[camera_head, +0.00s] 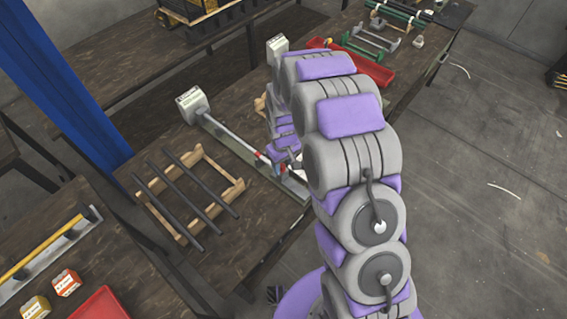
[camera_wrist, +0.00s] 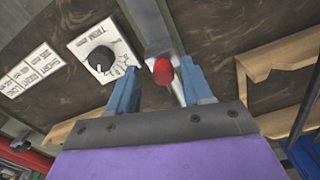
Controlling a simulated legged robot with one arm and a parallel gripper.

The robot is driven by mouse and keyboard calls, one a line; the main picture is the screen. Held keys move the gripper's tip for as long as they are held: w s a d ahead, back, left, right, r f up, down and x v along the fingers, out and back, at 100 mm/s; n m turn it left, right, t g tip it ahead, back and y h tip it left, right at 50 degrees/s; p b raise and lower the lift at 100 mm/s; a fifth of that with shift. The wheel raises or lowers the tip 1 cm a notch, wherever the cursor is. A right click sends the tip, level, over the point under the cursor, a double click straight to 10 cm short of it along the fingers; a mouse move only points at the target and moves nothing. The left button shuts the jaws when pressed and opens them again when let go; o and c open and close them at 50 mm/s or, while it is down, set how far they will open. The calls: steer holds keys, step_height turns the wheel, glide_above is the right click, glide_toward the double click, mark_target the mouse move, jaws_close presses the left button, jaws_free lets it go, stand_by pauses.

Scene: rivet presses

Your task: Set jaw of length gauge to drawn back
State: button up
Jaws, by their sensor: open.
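The length gauge (camera_head: 228,136) is a long grey rail on the dark bench in the head view, with a pale labelled block at its far end. A small red part (camera_head: 259,155) shows near its near end. In the wrist view a red knob (camera_wrist: 162,72) sits on a grey metal bar (camera_wrist: 147,25). My gripper (camera_wrist: 160,68) has two blue fingers, spread apart, one on each side of the red knob. I cannot tell whether they touch it. In the head view my gripper (camera_head: 280,168) is at the rail's near end, partly hidden by my arm.
A dial marked TRIM (camera_wrist: 100,58) and white label plates (camera_wrist: 30,72) lie left of the fingers. A wooden rack with dark rods (camera_head: 185,192) stands left of the gauge. A red tray (camera_head: 365,68) lies farther back. Open floor lies to the right.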

steer(key=shift+a, duration=0.1)
steer(key=shift+a, duration=0.3)
steer(key=c, duration=0.3)
steer(key=shift+d, duration=0.25)
jaws_close()
